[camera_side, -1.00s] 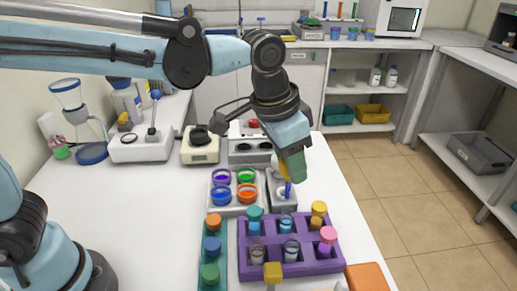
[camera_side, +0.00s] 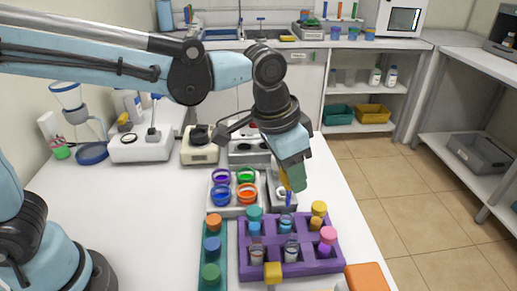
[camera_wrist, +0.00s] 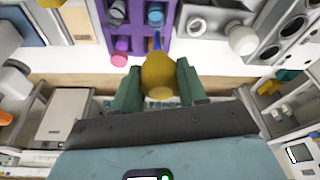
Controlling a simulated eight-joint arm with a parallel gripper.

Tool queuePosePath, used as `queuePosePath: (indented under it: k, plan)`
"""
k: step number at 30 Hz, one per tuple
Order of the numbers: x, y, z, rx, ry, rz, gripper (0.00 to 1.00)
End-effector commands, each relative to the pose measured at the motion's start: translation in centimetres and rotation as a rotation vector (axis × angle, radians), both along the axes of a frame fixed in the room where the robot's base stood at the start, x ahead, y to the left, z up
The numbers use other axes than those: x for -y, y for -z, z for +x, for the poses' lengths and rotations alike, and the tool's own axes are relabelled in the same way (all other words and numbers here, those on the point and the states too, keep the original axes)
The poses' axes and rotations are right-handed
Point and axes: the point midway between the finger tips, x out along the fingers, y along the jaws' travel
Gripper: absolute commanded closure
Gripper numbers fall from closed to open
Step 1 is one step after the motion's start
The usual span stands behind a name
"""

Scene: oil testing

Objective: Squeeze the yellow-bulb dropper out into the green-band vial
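My gripper (camera_side: 293,178) has green fingers and is shut on the yellow-bulb dropper (camera_wrist: 158,75); the fingers sit on both sides of the bulb in the wrist view. The dropper's blue tip (camera_side: 289,198) points down, above and behind the purple rack (camera_side: 333,266). Open clear vials (camera_side: 257,255) and (camera_side: 291,252) stand in the rack's front row, and a light-blue vial (camera_side: 286,226) stands behind them. I cannot make out which vial has a green band. In the wrist view the rack (camera_wrist: 136,14) is at the top, beyond the dropper tip.
Capped vials stand in the rack, including a pink-capped one (camera_side: 327,236). A green strip (camera_side: 214,255) with capped items lies to its left. A white tray (camera_side: 259,208) of coloured bowls stands behind. An orange block (camera_side: 366,278) lies at the front right.

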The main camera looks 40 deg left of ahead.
Motion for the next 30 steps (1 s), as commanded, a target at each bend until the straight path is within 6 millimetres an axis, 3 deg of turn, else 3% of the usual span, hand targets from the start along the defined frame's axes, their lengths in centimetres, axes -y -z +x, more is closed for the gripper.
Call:
queuePosePath:
  k: [25, 30]
  plan:
    - [0.01, 0.23, 0.00, 0.000, 0.000, 0.000, 0.61]
    - [0.01, 0.23, 0.00, 0.000, 0.000, 0.000, 0.88]
